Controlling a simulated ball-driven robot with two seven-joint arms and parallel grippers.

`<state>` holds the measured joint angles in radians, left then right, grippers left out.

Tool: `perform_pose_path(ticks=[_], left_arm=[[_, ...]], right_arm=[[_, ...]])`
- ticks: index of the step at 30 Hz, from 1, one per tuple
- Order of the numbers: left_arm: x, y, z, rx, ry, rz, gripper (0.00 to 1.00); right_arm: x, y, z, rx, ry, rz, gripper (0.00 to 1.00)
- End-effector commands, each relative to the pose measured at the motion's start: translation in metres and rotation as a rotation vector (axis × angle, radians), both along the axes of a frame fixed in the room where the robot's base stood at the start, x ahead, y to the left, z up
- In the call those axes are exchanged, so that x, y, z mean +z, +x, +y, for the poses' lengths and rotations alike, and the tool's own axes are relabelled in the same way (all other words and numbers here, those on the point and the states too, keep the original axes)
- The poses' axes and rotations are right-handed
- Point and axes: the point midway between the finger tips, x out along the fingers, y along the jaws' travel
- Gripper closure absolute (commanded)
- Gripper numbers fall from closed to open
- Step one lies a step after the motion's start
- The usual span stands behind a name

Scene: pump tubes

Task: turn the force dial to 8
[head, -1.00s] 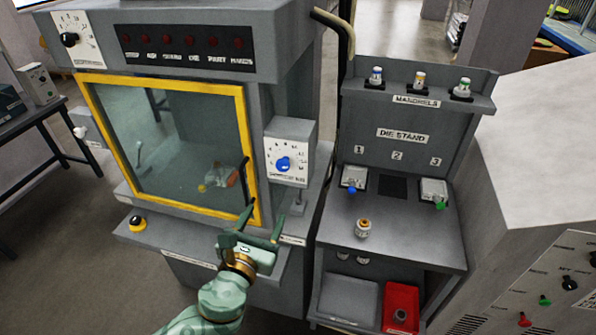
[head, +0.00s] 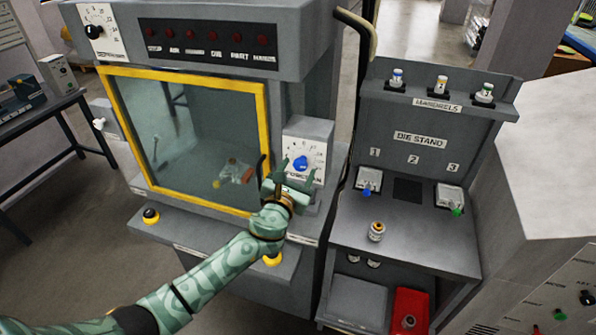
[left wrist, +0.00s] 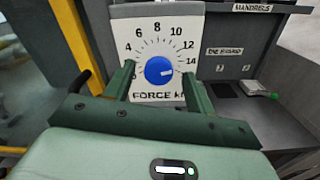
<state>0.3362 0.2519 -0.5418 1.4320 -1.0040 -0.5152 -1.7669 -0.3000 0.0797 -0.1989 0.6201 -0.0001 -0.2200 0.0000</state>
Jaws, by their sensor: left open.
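The force dial is a blue knob (head: 300,163) on a white scale plate, on a box at the right of the press front. In the left wrist view the knob (left wrist: 159,71) sits amid the numbers 4 to 14, above the word FORCE. A pale mark on its right side seems to point towards 14. My left gripper (head: 297,172) is open and empty in front of the dial. In the left wrist view its fingers (left wrist: 158,82) stand on either side of the knob, apart from it as far as I can tell. My right gripper is not in view.
The yellow-framed window (head: 265,130) is left of the dial. A dark handle (head: 261,168) stands close beside my left gripper. The die stand (head: 418,235) is to the right, with a red bin (head: 410,305) below. Another dial (head: 93,32) is at top left.

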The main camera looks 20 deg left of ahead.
Motion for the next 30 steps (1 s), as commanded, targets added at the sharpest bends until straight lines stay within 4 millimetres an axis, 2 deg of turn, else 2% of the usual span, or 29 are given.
perform_pose_path(ticks=[3, 11, 12, 16, 17, 30], left_arm=[[0.0001, 0.0076, -0.0004, 0.001, -0.001, 0.000, 0.45], [0.0001, 0.0089, -0.0004, 0.000, -0.002, 0.001, 0.45], [0.0001, 0.0089, -0.0004, 0.000, -0.002, 0.001, 0.50], [0.0000, 0.0087, -0.0004, 0.000, -0.002, 0.001, 0.86], [0.0001, 0.0087, -0.0004, 0.000, -0.002, 0.001, 0.89], [-0.0004, 0.0085, -0.0005, -0.001, -0.080, 0.003, 0.89]], right_arm=[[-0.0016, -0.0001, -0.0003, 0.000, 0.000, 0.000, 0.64], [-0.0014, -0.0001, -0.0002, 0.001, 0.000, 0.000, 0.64], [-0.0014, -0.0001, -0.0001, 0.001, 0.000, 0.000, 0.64], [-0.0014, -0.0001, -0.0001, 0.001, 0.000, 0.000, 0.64], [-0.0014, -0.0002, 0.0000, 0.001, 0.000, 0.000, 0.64], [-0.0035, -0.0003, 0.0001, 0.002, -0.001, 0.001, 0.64]])
